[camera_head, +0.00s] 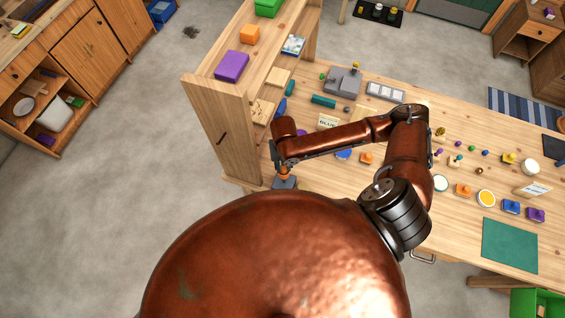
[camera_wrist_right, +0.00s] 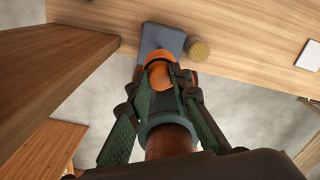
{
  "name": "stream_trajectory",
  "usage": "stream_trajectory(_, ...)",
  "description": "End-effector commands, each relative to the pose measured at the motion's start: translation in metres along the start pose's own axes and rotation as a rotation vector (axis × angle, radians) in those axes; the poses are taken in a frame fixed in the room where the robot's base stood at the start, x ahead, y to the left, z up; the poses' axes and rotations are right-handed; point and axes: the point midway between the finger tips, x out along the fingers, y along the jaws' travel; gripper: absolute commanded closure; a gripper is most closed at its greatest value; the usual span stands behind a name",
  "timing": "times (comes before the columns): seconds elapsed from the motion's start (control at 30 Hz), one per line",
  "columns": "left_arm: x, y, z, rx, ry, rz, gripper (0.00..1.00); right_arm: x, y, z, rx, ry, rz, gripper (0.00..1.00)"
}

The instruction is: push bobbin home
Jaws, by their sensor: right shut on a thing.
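In the head view my right arm bends across the bench, and its gripper (camera_head: 284,168) points down at the bench's left front corner. In the right wrist view the green-padded fingers of my right gripper (camera_wrist_right: 158,88) are shut on an orange, round-ended piece that looks like the bobbin (camera_wrist_right: 158,66). The bobbin's far end lies against or just over a blue-grey block (camera_wrist_right: 160,38); I cannot tell how far in it sits. The block shows in the head view (camera_head: 284,183) below the gripper. My left gripper is not in view.
A wooden shelf unit (camera_head: 222,130) stands close on the left of the gripper. A round, tan-topped piece (camera_wrist_right: 199,50) is beside the block. The bench (camera_head: 330,185) holds several small knobs and stamps to the right, and a green mat (camera_head: 509,245).

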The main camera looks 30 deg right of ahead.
Motion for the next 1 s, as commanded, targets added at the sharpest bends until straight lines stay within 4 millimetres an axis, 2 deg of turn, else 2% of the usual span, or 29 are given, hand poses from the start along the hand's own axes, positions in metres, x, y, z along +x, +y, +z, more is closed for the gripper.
stream_trajectory(0.27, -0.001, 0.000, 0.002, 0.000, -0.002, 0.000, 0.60, -0.001, -0.002, 0.000, 0.007, -0.001, 0.000, 1.00)
stream_trajectory(0.43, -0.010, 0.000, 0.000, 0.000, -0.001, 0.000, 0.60, -0.002, -0.002, 0.002, 0.017, -0.002, 0.002, 1.00)
stream_trajectory(0.8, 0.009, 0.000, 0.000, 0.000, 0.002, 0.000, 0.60, 0.036, 0.000, 0.002, 0.015, -0.002, 0.003, 1.00)
stream_trajectory(1.0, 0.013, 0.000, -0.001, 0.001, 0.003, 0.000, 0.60, 0.046, 0.001, 0.002, 0.015, -0.003, 0.005, 1.00)
